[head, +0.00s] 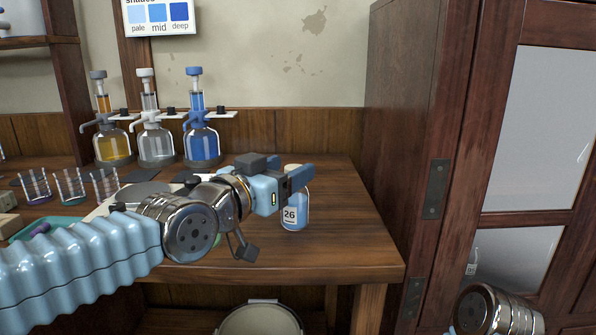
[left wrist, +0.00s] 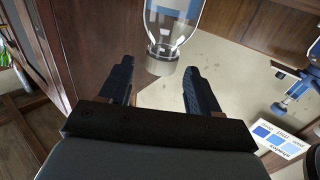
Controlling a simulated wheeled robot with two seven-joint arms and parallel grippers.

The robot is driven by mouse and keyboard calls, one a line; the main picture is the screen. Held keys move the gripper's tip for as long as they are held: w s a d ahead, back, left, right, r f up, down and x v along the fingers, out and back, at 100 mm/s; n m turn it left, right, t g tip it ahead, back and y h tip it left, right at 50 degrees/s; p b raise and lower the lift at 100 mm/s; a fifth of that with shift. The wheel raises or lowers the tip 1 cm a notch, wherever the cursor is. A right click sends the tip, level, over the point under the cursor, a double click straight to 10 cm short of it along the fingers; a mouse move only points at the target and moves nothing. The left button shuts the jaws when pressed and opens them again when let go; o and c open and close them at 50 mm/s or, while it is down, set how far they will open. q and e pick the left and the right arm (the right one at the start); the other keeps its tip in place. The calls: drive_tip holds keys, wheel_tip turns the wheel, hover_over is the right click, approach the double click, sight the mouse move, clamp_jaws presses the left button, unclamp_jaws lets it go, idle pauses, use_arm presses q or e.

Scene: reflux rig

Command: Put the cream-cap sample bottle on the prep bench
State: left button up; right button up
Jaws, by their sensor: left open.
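A clear sample bottle (head: 294,213) with blue liquid, a label reading 26 and a pale cream cap (head: 292,167) stands upright on the wooden bench (head: 345,235), near its right end. My left gripper (head: 299,178) is open at the height of the bottle's neck, partly hiding it. In the left wrist view the bottle (left wrist: 178,22) hangs inverted in the picture, its cap end between and just beyond the open fingers (left wrist: 158,82). I cannot tell whether the fingers touch it. My right gripper is out of view; part of my right arm shows at the lower right.
Amber, clear and blue dispenser bottles (head: 156,140) stand along the back of the bench. Small beakers (head: 70,187) and a teal tray (head: 25,228) are at left. A tall wooden cabinet (head: 405,120) rises at right. A pale bucket (head: 260,318) is below.

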use_arm(q)
drive_tip(key=b+v, duration=0.1)
drive_tip(key=v, duration=0.6)
drive_tip(key=shift+s+a, duration=0.2)
drive_tip(key=shift+s, duration=0.15)
